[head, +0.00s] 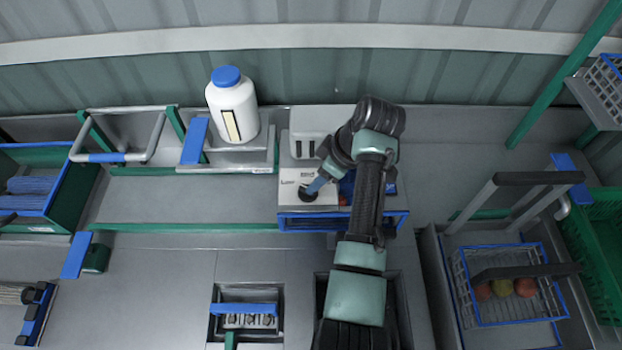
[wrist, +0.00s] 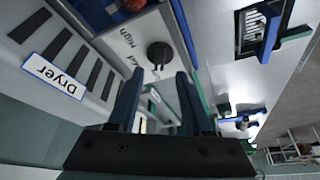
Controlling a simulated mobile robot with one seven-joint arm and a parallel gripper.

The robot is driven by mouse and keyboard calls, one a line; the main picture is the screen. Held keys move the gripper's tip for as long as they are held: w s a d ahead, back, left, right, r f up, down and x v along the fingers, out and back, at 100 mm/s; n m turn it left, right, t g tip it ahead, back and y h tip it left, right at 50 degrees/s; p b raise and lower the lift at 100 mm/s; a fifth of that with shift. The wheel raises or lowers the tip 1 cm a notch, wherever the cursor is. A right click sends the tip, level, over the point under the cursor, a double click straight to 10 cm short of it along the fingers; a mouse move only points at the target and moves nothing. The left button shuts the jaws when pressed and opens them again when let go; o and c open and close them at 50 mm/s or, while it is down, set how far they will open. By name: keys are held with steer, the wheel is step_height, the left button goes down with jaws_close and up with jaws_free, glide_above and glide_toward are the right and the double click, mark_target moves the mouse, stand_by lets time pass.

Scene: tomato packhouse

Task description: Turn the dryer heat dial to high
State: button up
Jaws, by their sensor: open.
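The dryer (head: 312,122) is a pale box at the back of the bench, with dark vent slots and a "Dryer" label (wrist: 54,76) in the wrist view. Its pale front panel carries a round black heat dial (wrist: 160,54), also seen in the head view (head: 307,193). "High" is printed on the panel beside the dial; other lettering is partly cut off. I cannot tell the dial's exact setting. My gripper (wrist: 158,74) is open, its two blue-grey fingers pointing at the dial with nothing between them. In the head view my gripper (head: 318,185) partly covers the panel.
A white bottle with a blue cap (head: 232,105) stands left of the dryer. A blue-edged tray (head: 300,222) lies under the panel. A wire basket with several tomatoes (head: 507,284) is at right, beside a green crate (head: 605,235).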

steer(key=shift+x, duration=2.6)
steer(key=shift+c, duration=0.2)
jaws_close()
